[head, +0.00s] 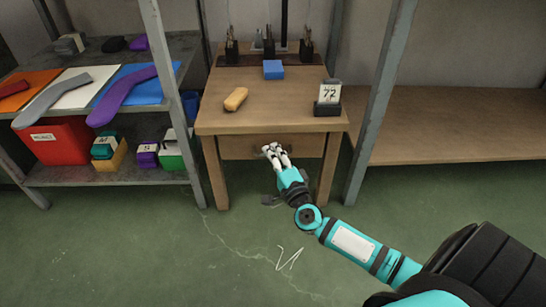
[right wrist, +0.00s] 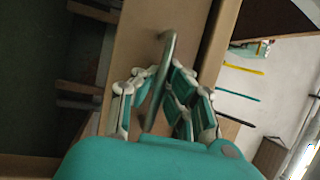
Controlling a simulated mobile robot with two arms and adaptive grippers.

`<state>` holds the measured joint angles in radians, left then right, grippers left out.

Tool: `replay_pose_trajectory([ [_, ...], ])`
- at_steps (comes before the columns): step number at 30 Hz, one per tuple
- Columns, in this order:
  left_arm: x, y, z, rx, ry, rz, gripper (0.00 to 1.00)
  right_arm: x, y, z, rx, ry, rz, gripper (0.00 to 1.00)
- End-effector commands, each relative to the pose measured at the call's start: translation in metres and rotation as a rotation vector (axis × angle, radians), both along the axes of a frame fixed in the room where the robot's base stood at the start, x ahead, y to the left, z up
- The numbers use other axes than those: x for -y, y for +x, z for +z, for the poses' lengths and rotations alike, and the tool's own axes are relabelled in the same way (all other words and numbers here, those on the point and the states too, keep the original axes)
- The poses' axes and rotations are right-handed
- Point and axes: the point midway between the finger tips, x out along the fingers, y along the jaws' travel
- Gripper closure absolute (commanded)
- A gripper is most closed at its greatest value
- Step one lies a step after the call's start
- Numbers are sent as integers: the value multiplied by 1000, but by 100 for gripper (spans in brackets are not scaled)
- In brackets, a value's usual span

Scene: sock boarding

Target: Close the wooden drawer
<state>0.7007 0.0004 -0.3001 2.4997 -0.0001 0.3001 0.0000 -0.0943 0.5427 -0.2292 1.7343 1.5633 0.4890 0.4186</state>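The wooden drawer (head: 240,147) sits under the top of the wooden table, and its front faces me. My right gripper (head: 273,148) is at the drawer front in the head view and hides part of it. In the right wrist view, a curved metal handle (right wrist: 168,48) stands out from a tan wooden panel. The fingers of my right gripper (right wrist: 160,85) lie on both sides of this handle, close against it. How far the drawer stands out is hard to tell. My left gripper is not in view.
The table top (head: 215,118) carries an orange-brown block (head: 236,99), a blue block (head: 273,69) and a number sign (head: 328,95). A shelf with socks and boxes stands left. A wooden shelf (head: 450,120) stands right. The green floor (head: 150,250) in front is clear.

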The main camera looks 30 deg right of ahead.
Motion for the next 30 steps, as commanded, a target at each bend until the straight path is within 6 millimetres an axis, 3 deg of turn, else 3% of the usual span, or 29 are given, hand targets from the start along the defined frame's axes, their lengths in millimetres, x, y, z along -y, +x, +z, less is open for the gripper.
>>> replay_pose_trajectory([
  [4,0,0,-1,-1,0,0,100,2,-1,-3,-6,-4,-3,100],
  [9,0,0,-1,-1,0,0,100,2,-1,-3,-5,-3,-4,81],
  [19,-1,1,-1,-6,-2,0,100,1,-4,-2,-3,-1,-3,81],
  [23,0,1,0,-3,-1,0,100,-2,-20,-6,-6,-2,-2,81],
  [30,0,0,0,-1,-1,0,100,-9,-71,-15,-8,-1,-2,81],
])
